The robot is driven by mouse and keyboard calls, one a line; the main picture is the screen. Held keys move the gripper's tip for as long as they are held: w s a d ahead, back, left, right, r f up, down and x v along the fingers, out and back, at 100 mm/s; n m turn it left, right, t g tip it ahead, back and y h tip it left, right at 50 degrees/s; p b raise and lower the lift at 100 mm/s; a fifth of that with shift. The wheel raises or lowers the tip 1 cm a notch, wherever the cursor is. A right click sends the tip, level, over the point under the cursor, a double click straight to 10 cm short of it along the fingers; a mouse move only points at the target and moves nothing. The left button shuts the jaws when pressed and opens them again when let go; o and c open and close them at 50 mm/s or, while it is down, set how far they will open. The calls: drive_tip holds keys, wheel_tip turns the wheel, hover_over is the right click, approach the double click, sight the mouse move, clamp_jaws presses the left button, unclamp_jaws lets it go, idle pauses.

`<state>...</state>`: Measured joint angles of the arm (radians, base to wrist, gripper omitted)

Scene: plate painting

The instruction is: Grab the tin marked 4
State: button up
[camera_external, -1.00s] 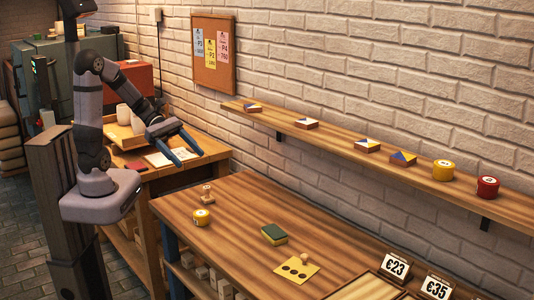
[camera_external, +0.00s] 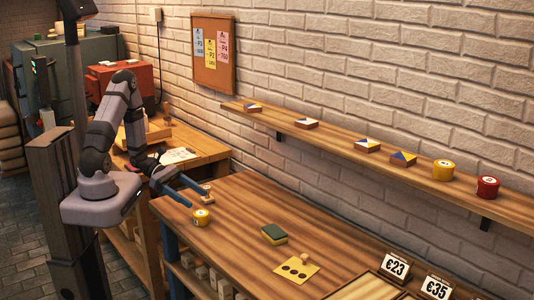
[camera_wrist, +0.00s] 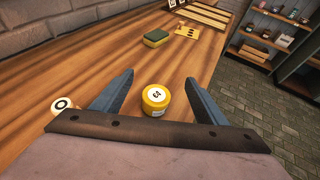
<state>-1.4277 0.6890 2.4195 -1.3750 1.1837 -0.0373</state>
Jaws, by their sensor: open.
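A yellow tin (camera_external: 201,217) with a white round label stands upright on the wooden table near its left end. In the wrist view the same tin (camera_wrist: 156,97) appears between my fingers; I cannot read its mark for sure. A second yellow tin (camera_external: 443,169) and a red tin (camera_external: 487,187) stand on the wall shelf, their marks too small to read. My gripper (camera_external: 196,195) is open and empty, with its blue-grey fingers above the table, just behind the table tin in the external view. The fingertips show in the wrist view (camera_wrist: 157,78).
A green-and-yellow sponge (camera_external: 274,234) and a yellow card (camera_external: 297,271) lie farther right. Price signs (camera_external: 397,265) stand at the right. The wall shelf (camera_external: 330,137) holds several small painted blocks. The table between tin and sponge is clear.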

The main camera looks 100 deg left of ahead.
approach(208, 218)
drive_tip(key=x, duration=0.3)
drive_tip(key=shift+p+x, duration=1.25)
drive_tip(key=shift+x, duration=2.5)
drive_tip(key=shift+c, duration=0.5)
drive_tip(key=c, duration=1.1)
